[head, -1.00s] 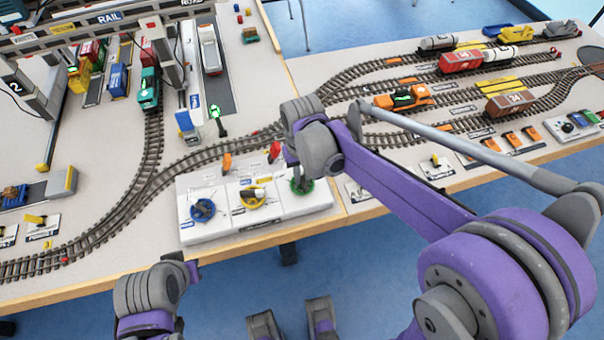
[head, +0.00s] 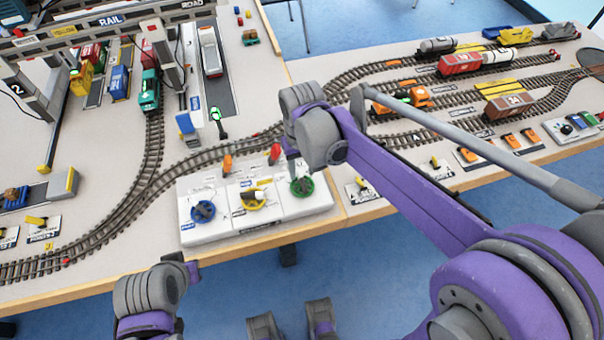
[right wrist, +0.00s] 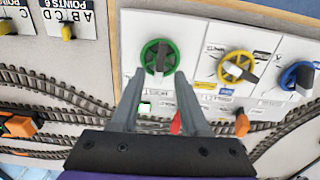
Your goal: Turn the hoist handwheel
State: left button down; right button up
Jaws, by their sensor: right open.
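A white control box (head: 235,232) at the table's front edge carries a blue handwheel (head: 203,211), a yellow handwheel (head: 253,198) and a green handwheel (head: 302,187). My right gripper (head: 292,168) is above the green wheel. In the right wrist view the open, empty fingers (right wrist: 159,75) point at the green wheel (right wrist: 158,56), their tips near its lower rim. I cannot tell whether they touch. My left gripper (head: 194,271) is low, in front of the table; its fingers are hidden.
A red lever (head: 275,153) and an orange lever (head: 227,163) stand behind the wheels, close to my right gripper. Curved track (head: 150,190) with a green locomotive (head: 149,92) lies behind. Crane legs (head: 50,150) stand at left. Free room lies in front of the table.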

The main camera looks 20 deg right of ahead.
aim_at(302, 180)
notch_tip(302, 180, up, 7)
jog(key=shift+p, duration=0.3)
jog(key=shift+m, duration=0.3)
notch_tip(302, 180, down, 10)
jog(key=shift+s+f+p, duration=0.1)
jog(key=shift+f+p, duration=0.05)
jog(key=shift+p, duration=0.35)
grip_shut()
dwell(0.3)
